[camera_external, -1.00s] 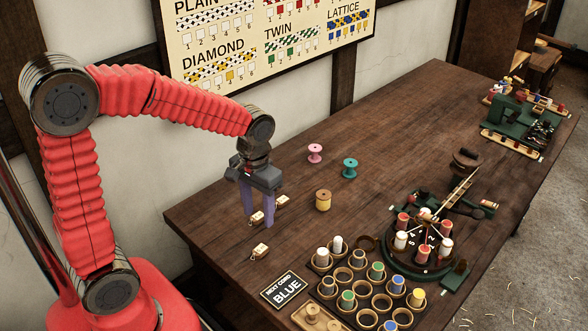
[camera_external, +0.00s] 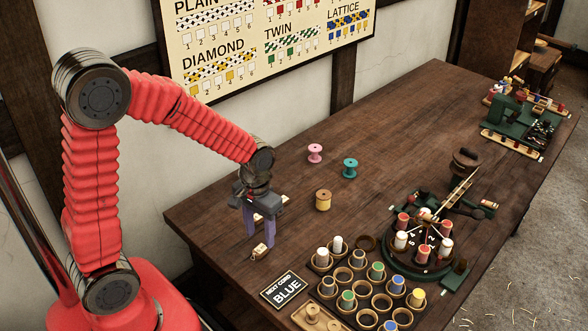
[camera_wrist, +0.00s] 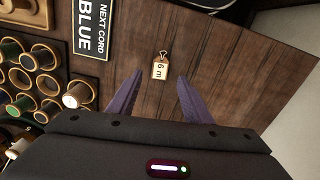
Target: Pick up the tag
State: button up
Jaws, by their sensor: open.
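A small cream tag (camera_wrist: 160,69) marked "6 m", with a ring at its top, lies on the wooden table. In the wrist view it sits between and just beyond the two purple fingertips of my gripper (camera_wrist: 153,82). In the external view the same tag (camera_external: 260,251) lies near the table's front-left edge, just by the fingertips of my gripper (camera_external: 259,239). My gripper is open and empty above the table. More pale tags lie behind the fingers; one tag (camera_external: 258,216) is partly hidden by them.
A "NEXT CORD BLUE" sign (camera_external: 284,290) lies right of the tag. A bobbin rack (camera_external: 325,270) stands beyond it. A round braiding stand (camera_external: 422,262) is at right. The table's back middle is clear.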

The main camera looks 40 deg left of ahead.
aim_at(261, 249)
jog(key=shift+s+f, duration=0.1)
jog(key=shift+f, duration=2.25)
jog(key=shift+c, duration=0.2)
jog(key=c, duration=1.1)
